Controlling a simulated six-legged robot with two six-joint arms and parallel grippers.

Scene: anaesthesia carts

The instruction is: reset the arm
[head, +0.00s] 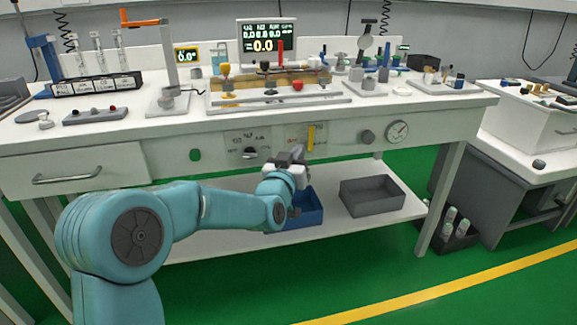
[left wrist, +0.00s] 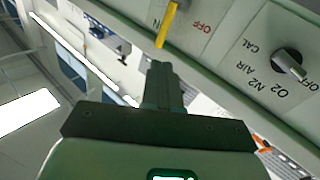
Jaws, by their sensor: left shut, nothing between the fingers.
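My left arm reaches in from the left in the head view. My left gripper (head: 297,155) is in front of the bench's front panel, just below and left of a yellow lever (head: 310,137). In the left wrist view the shut fingers (left wrist: 161,72) point at the panel, close to the yellow lever (left wrist: 166,24). The lever stands beside ON/OFF lettering. I cannot tell whether the fingers touch it. A dark selector knob (head: 250,153) marked O2, N2, AIR and CAL sits to the left; it also shows in the left wrist view (left wrist: 288,62). My right gripper is not seen.
A round gauge (head: 397,131) and a dark knob (head: 367,137) are on the panel's right. A blue bin (head: 305,214) and a grey bin (head: 372,196) stand on the lower shelf. Instruments crowd the bench top (head: 420,104). The green floor (head: 330,275) in front is clear.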

